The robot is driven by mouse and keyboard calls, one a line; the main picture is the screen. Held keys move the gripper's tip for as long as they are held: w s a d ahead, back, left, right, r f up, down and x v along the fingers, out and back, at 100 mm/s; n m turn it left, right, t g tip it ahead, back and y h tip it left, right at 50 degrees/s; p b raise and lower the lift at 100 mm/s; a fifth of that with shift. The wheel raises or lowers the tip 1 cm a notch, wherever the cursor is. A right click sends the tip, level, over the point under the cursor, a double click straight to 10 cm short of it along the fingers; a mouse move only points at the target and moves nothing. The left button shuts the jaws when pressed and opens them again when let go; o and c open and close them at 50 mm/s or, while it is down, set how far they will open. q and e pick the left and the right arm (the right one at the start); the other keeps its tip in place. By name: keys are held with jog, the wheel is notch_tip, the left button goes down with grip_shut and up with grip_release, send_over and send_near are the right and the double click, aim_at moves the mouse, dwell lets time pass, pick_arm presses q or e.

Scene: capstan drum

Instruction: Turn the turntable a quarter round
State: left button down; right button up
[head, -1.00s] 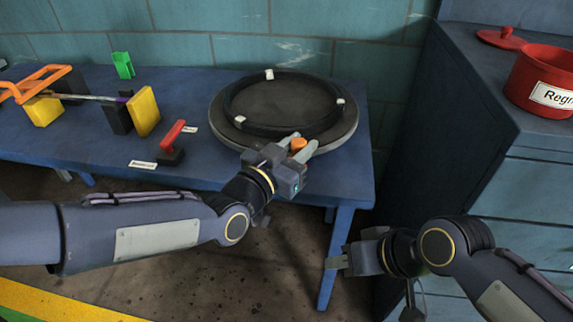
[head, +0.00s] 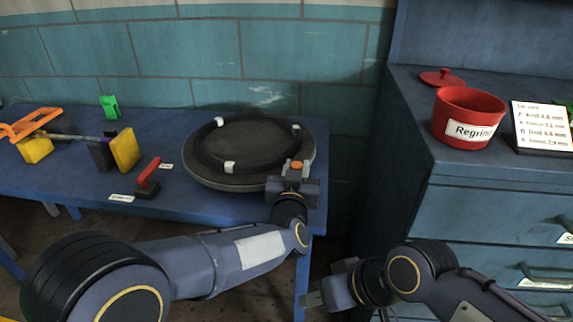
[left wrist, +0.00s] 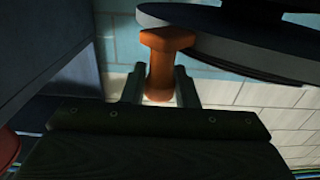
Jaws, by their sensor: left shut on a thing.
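The turntable (head: 205,176) is a round grey disc with a black ring and white blocks on its rim, at the right end of the blue bench. An orange handle (head: 297,164) stands at its right front edge. My left gripper (head: 296,170) is shut on this handle. In the left wrist view the orange handle (left wrist: 166,50) lies between the two fingers (left wrist: 160,82), beside the dark disc edge. My right gripper (head: 312,299) hangs in front of the bench's right end, away from the turntable. Its finger gap is not clear.
Left on the bench (head: 80,178) are a red-handled block (head: 149,172), yellow (head: 125,150) and dark blocks, a green piece (head: 110,106) and an orange frame (head: 30,123). A blue cabinet (head: 440,195) with a red pot (head: 468,110) stands right. A tiled wall is behind.

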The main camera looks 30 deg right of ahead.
pick_arm(q)
jog(key=shift+w+d+n+t+y+p, duration=0.15)
jog(key=shift+d+n+t+y+p, duration=0.2)
jog(key=shift+d+p, duration=0.35)
jog(key=shift+w+d+n+t+y+p, duration=0.15)
jog(key=shift+d+n+y+p, duration=0.2)
jog(key=shift+d+y+p, duration=0.25)
jog(key=c, duration=1.2)
grip_release()
jog(key=shift+o, duration=0.2)
